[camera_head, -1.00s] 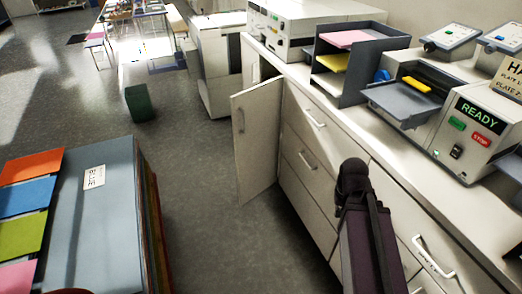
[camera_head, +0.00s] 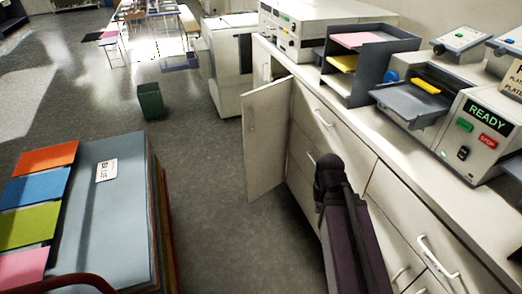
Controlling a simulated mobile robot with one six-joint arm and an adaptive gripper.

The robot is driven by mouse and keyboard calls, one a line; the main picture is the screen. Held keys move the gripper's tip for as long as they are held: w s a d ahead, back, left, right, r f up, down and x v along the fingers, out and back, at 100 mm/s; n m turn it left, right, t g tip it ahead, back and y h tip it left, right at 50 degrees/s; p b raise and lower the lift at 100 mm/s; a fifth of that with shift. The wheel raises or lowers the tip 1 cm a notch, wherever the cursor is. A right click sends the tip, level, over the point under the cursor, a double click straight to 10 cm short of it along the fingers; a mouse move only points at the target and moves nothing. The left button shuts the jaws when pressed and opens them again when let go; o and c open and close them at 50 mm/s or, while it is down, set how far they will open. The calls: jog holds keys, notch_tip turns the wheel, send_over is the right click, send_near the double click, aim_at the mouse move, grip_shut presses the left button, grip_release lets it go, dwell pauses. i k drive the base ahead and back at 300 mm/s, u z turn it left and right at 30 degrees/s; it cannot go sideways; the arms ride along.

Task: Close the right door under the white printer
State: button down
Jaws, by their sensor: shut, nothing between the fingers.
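The white printer (camera_head: 283,22) stands at the far end of the counter. The cabinet door (camera_head: 265,150) below it, a pale panel with a small handle on its face, stands open and juts out into the aisle. Its right edge meets the cabinet beside the drawers. Another pale door front (camera_head: 263,62) shows partly behind it, left of the opening. The inside of the cabinet is mostly hidden. My dark purple arm link with its black joint rises in front of the drawers, right of the open door and apart from it in the picture. My gripper is not seen.
White drawers (camera_head: 335,120) with bar handles line the counter front. A stack of large colored sheets (camera_head: 110,230) stands at lower left, with a red curved bar before it. A green bin (camera_head: 151,102) stands on the floor. The grey floor between stack and door is clear.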

aim_at(265, 110)
jog(key=u, duration=0.2)
jog(key=k, duration=1.35)
jog(key=u, duration=0.6)
jog(key=i, duration=1.95)
jog(key=z, duration=0.45)
